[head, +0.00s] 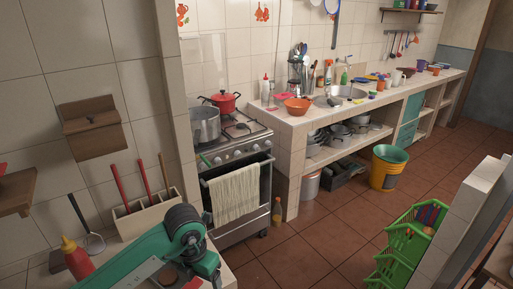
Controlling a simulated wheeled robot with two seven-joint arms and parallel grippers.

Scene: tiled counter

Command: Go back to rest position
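A teal and dark-jointed arm link, which looks like part of my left arm, crosses the lower left of the head view in front of a counter. It bends down at a dark round joint. No gripper fingers can be made out on it, so I cannot see my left gripper. My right arm and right gripper do not show in the view.
A stove (236,150) with a grey pot (204,125) and red pot (224,102) stands ahead. A tiled counter (290,125) with a sink runs right. A yellow bucket (386,172) and green crates (402,250) stand on the floor. Bare floor (320,240) lies between.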

